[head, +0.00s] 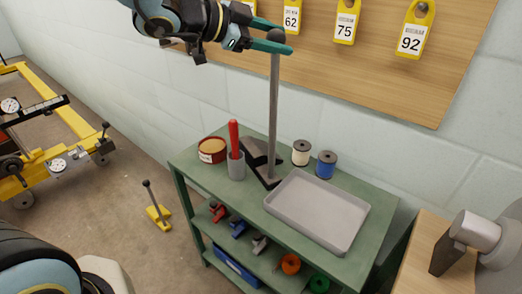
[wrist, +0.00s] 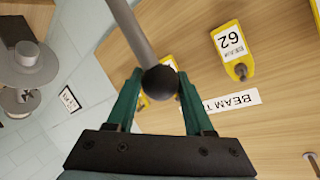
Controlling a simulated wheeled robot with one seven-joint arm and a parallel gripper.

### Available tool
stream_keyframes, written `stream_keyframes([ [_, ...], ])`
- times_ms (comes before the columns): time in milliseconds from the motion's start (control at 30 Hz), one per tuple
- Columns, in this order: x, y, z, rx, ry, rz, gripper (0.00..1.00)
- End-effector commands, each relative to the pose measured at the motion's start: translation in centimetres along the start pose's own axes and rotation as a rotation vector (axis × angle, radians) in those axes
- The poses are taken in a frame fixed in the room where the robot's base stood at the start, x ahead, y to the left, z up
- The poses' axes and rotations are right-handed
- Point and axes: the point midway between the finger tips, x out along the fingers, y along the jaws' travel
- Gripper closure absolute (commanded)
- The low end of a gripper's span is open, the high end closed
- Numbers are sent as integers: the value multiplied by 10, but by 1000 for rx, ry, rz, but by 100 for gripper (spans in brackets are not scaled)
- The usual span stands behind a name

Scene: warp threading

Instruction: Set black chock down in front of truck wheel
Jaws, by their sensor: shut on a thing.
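The black chock (head: 262,160) has a wedge base and a tall grey handle (head: 274,100) with a dark ball knob. My gripper (head: 274,42) is shut on the handle just below or at the knob. In the wrist view the knob (wrist: 160,80) sits between the two green fingers. The chock's base shows at the green cart's top; I cannot tell whether it touches. The yellow truck (head: 75,115) stands on the floor at the far left, with a dark wheel (head: 23,200) at its near corner.
The green cart (head: 192,170) carries a grey tray (head: 310,215), a cup with a red tool (head: 236,160), a round tin (head: 211,149) and two spools. A yellow chock (head: 158,213) stands on the floor between truck and cart. A tag board (head: 400,90) hangs behind.

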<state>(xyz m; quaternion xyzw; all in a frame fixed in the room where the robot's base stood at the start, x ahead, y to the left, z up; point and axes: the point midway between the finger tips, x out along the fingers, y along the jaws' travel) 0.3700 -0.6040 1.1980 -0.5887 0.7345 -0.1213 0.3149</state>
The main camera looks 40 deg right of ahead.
Motion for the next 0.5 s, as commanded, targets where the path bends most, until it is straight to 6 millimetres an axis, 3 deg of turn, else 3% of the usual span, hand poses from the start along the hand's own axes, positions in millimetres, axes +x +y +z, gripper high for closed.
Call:
stream_keyframes([
  [33, 0, 0, 0, 0, 0, 0, 75],
  [267, 0, 0, 0, 0, 0, 0, 100],
  [500, 0, 0, 0, 0, 0, 0, 100],
])
